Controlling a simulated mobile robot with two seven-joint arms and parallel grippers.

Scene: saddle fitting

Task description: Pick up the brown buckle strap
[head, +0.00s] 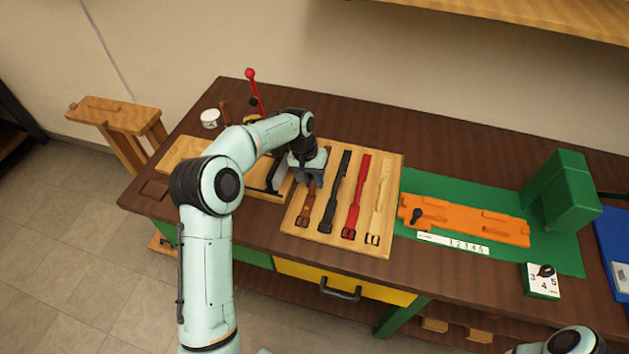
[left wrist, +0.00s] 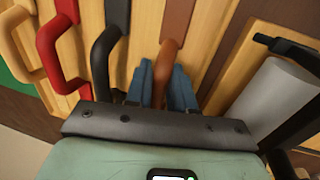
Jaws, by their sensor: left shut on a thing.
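The brown buckle strap (head: 307,206) lies at the left end of a row of straps on a light wooden board (head: 335,238), its buckle toward the front edge. My left gripper (head: 311,182) is over its far part and hides that part in the head view. In the left wrist view the blue fingers of my left gripper (left wrist: 163,92) stand on either side of the narrow, bent part of the brown strap (left wrist: 168,56) and are shut on it. The strap still appears to be at the board. My right gripper is not in view.
A black strap (head: 335,193), a red strap (head: 356,198) and a cream strap (head: 379,205) lie to the right on the board. An orange fixture (head: 465,220) sits on a green mat (head: 450,187).

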